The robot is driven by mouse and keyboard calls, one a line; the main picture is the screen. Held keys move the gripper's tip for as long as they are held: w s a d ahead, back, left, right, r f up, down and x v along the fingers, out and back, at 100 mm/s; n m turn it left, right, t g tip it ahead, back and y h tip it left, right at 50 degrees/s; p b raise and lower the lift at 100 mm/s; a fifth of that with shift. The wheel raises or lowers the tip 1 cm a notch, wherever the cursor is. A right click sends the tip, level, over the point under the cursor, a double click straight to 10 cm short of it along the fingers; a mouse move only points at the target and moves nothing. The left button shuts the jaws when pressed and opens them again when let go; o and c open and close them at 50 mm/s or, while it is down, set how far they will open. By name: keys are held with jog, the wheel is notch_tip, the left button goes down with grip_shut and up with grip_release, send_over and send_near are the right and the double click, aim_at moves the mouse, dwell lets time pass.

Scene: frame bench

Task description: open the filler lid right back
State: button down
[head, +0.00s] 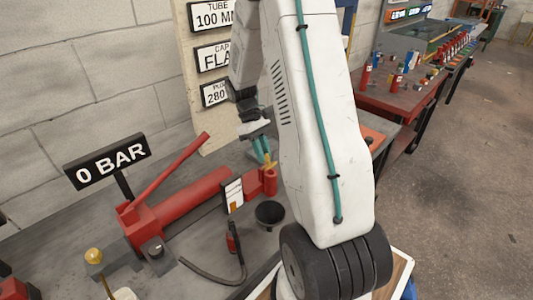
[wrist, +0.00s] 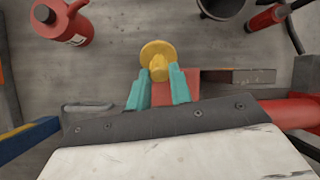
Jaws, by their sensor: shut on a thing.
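The yellow lid (wrist: 156,50) has a round disc and a small knob. My gripper (wrist: 157,74) is shut on the knob, with a teal finger on each side. In the head view, my gripper's teal fingers (head: 262,150) reach down to the yellow lid (head: 271,162), near the right end of the red pump (head: 190,203). A red block of the pump (wrist: 207,88) shows below and behind the fingers in the wrist view. My arm hides part of this area in the head view. I cannot tell the lid's exact angle or its hinge.
A black bowl (head: 270,214) and a red fitting with a black hose (head: 233,240) lie in front of the pump. A "0 BAR" sign (head: 108,162) and the slanted red handle (head: 172,172) stand left. A panel of labels (head: 205,60) stands behind.

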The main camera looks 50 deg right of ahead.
jog(key=w+g, duration=0.1)
jog(key=g, duration=0.1)
jog(key=shift+w+d+f+g, duration=0.1)
jog(key=shift+w+f+g, duration=0.2)
jog(key=shift+w+g, duration=0.1)
jog(key=shift+w+f+g, duration=0.2)
jog(key=shift+w+g, duration=0.2)
jog(key=shift+g, duration=0.5)
jog(key=shift+w+f+g, duration=0.2)
jog(key=shift+w+g, duration=0.15)
jog(key=shift+g, duration=0.55)
jog(key=c, duration=1.3)
grip_release()
jog(key=shift+o, duration=0.2)
